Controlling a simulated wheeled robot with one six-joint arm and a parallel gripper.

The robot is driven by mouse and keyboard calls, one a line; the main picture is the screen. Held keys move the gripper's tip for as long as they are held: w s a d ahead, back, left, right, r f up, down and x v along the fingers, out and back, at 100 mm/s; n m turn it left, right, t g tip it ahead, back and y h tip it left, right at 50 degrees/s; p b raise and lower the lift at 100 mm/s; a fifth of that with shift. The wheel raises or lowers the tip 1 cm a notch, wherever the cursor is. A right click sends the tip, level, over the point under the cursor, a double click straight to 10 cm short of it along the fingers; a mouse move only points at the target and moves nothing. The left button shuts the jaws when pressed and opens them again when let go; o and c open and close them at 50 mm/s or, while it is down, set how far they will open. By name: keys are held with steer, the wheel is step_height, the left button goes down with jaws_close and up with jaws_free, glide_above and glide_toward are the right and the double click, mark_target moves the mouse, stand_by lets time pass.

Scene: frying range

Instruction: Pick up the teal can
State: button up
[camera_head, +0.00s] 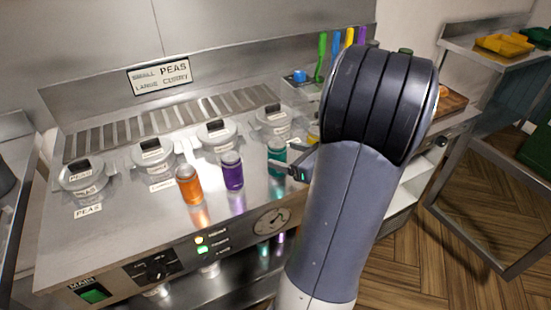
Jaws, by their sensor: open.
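The teal can (277,155) stands upright on the steel range top, right of the purple can (232,170) and the orange can (189,185). My gripper (297,170) is just to the right of the teal can, with a dark finger showing close to its lower right side. I cannot tell whether the finger touches the can. The gripper is open, and most of it is hidden behind my arm. A bit of yellow (314,133) shows beside the arm, mostly hidden.
Several lidded pots, one at the left (84,178), are set in the range top behind the cans. A control panel (160,268) runs along the front. Coloured-handled utensils (335,45) stand at the back.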

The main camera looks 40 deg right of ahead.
mark_target(272, 150)
steer(key=shift+r+p+x, duration=0.1)
steer(key=shift+p+x, duration=0.15)
steer(key=shift+x, duration=1.15)
steer(key=shift+r+p+x, duration=0.15)
steer(key=shift+p+x, duration=0.05)
steer(key=shift+x, duration=1.2)
steer(key=shift+a, duration=0.1)
steer(key=c, duration=1.2)
